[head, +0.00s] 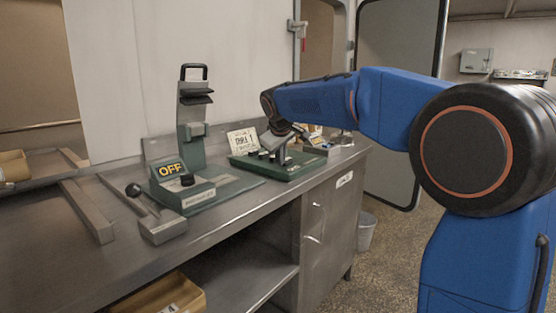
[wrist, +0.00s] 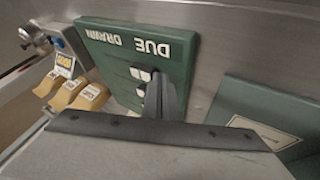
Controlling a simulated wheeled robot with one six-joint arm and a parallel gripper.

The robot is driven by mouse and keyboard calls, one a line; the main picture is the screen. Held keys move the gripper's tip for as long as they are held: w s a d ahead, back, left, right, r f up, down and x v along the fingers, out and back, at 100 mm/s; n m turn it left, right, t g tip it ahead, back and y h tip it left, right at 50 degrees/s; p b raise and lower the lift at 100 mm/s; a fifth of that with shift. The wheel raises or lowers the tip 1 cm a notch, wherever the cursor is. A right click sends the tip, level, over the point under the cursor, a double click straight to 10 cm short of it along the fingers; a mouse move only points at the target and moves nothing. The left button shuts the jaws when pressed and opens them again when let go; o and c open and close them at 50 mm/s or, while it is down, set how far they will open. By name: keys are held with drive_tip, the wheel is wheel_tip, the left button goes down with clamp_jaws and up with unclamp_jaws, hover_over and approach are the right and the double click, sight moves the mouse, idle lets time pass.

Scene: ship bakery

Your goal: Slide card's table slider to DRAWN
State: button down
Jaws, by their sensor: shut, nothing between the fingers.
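The green slider board (head: 284,174) lies on the steel counter, right of centre in the head view. In the wrist view the board (wrist: 100,50) shows upside-down white words, DRAWN on the left and DUE on the right. Small dark-and-white slider knobs (wrist: 140,73) sit below the words; I cannot tell which is the table slider. A white card (head: 243,140) with black print stands behind the board. My gripper (head: 280,153) is shut and empty, pointing down over the board. In the wrist view its fingers (wrist: 165,92) are right beside the knobs and hide part of them; contact is unclear.
A green device with an OFF display (head: 169,169) and a tall stand (head: 191,125) are to the left. A bin (head: 366,231) stands on the floor.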

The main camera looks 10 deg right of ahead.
drive_tip(key=w+d, duration=0.3)
drive_tip(key=d, duration=0.1)
drive_tip(key=w+d, duration=0.2)
drive_tip(key=d, duration=0.1)
drive_tip(key=shift+w, duration=0.3)
idle(0.3)
